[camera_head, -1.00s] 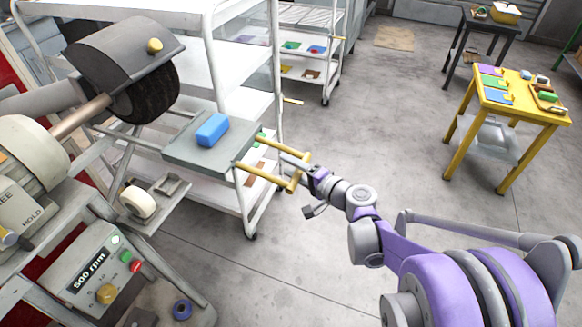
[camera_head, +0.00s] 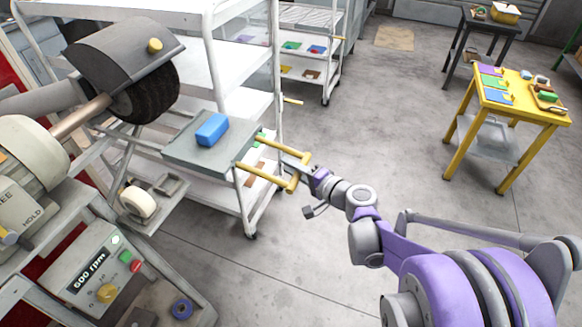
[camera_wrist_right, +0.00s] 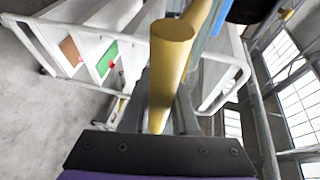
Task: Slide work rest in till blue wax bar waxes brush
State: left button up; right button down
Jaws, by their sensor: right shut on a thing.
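The grey work rest (camera_head: 185,158) carries the blue wax bar (camera_head: 212,129) on its top. The dark round brush (camera_head: 152,97) is to the left, under a dark hood, and a gap shows between it and the blue bar. A yellow U-shaped handle (camera_head: 268,184) sticks out from the right side of the work rest. My right gripper (camera_head: 306,172) is at the handle's outer end. In the right wrist view, the yellow bar (camera_wrist_right: 168,75) runs between the fingers, and the gripper is shut on it. My left gripper is not in view.
A white shelf cart (camera_head: 250,105) stands behind the work rest. A yellow table (camera_head: 480,105) is at the right. The floor between is clear.

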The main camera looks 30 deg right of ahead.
aim_at(230, 150)
dwell(0.8)
jog(key=w+a, duration=0.8)
jog(key=w, duration=0.1)
jog(key=w+a, duration=0.4)
jog(key=w, duration=0.1)
jog(key=shift+w+a+p, duration=0.2)
jog(key=shift+w+p, duration=0.05)
jog(key=shift+p, duration=0.05)
jog(key=c, duration=0.7)
grip_release()
jog(key=shift+s, duration=0.1)
jog(key=v, duration=1)
jog(key=shift+s+d+r, duration=0.1)
jog(key=shift+s, duration=0.2)
